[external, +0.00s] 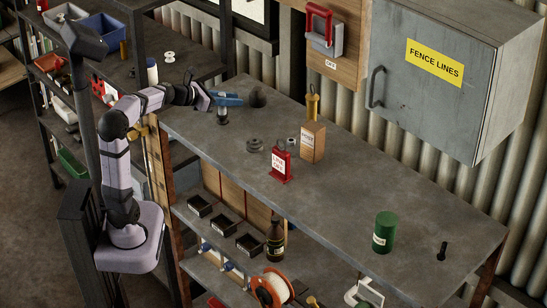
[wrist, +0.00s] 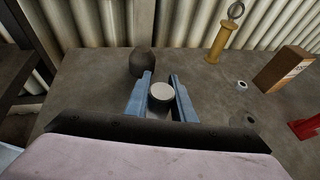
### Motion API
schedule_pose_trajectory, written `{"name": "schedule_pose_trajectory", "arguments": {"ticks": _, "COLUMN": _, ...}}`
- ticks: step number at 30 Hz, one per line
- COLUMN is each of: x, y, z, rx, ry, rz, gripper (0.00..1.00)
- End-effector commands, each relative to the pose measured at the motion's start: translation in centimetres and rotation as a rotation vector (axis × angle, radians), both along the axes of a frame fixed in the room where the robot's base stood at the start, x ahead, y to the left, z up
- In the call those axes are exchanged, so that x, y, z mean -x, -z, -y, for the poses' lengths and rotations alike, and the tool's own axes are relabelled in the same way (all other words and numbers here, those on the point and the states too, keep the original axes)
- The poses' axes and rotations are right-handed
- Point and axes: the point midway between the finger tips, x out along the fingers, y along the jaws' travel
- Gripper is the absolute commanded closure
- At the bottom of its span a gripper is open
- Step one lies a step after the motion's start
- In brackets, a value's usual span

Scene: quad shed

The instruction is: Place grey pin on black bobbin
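A grey upright cylinder with a pale round top, seemingly the grey pin (wrist: 161,92), stands between the two blue fingers of my gripper (wrist: 162,86). The fingers lie close along both its sides; I cannot tell whether they press on it. In the external view my gripper (external: 228,100) is low over the left end of the bench, with the pin (external: 223,117) below it, its base at or near the top. A dark flanged spool, likely the black bobbin (external: 254,145), stands to the right and nearer the front edge. In the wrist view it (wrist: 243,120) is partly hidden by my arm.
A dark rounded object (external: 257,97) stands just behind my gripper. A green can (external: 385,232) is far right; the bench between is clear.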

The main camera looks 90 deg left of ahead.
Motion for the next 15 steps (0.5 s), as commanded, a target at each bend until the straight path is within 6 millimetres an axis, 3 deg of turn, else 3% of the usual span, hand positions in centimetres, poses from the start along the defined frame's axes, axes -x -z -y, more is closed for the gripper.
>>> {"name": "schedule_pose_trajectory", "arguments": {"ticks": 2, "x": 0.01, "y": 0.02, "z": 0.0, "rx": 0.001, "ry": 0.0, "rz": -0.001, "gripper": 0.6}}
{"name": "schedule_pose_trajectory", "arguments": {"ticks": 15, "x": 0.0, "y": -0.6, "z": 0.0, "rx": 0.001, "ry": 0.0, "rz": -0.001, "gripper": 0.6}}
